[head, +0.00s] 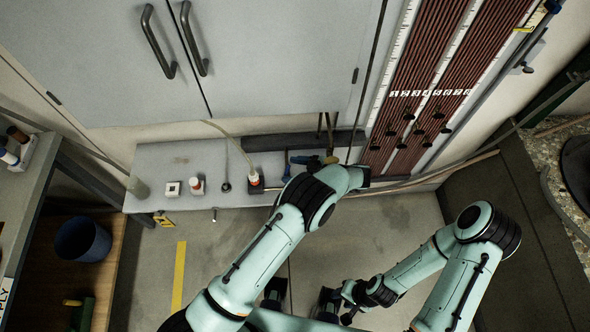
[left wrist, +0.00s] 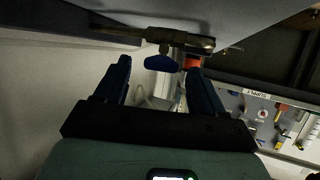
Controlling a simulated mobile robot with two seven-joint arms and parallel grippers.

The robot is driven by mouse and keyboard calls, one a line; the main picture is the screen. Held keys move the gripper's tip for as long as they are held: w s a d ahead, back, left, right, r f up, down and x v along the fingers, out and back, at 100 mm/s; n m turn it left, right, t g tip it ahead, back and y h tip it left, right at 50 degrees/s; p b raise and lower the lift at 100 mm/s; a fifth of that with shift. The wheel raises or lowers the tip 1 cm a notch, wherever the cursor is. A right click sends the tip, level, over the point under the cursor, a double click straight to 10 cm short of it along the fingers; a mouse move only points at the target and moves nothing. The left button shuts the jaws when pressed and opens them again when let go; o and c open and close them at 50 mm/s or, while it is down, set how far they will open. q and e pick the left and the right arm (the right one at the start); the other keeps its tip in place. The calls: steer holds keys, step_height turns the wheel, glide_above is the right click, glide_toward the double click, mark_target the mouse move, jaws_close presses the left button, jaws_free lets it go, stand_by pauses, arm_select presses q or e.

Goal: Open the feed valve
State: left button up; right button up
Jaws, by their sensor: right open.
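The feed valve shows in the left wrist view as a brass body (left wrist: 188,40) on a horizontal pipe, with a blue handle (left wrist: 160,64) hanging below it. My left gripper (left wrist: 158,72) is open, and its two dark blue fingers stand apart on either side of the handle in the picture. I cannot tell whether they touch it. My right gripper (head: 336,304) is open and empty, low over the floor near my base.
A manometer board (head: 430,80) hangs at the right. A blue bucket (head: 84,239) stands at the left. The middle floor is clear.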

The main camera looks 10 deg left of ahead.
arm_select(q)
steer(key=b+v, duration=0.1)
steer(key=v, duration=1.2)
steer(key=shift+d, duration=0.2)
stand_by(0.3)
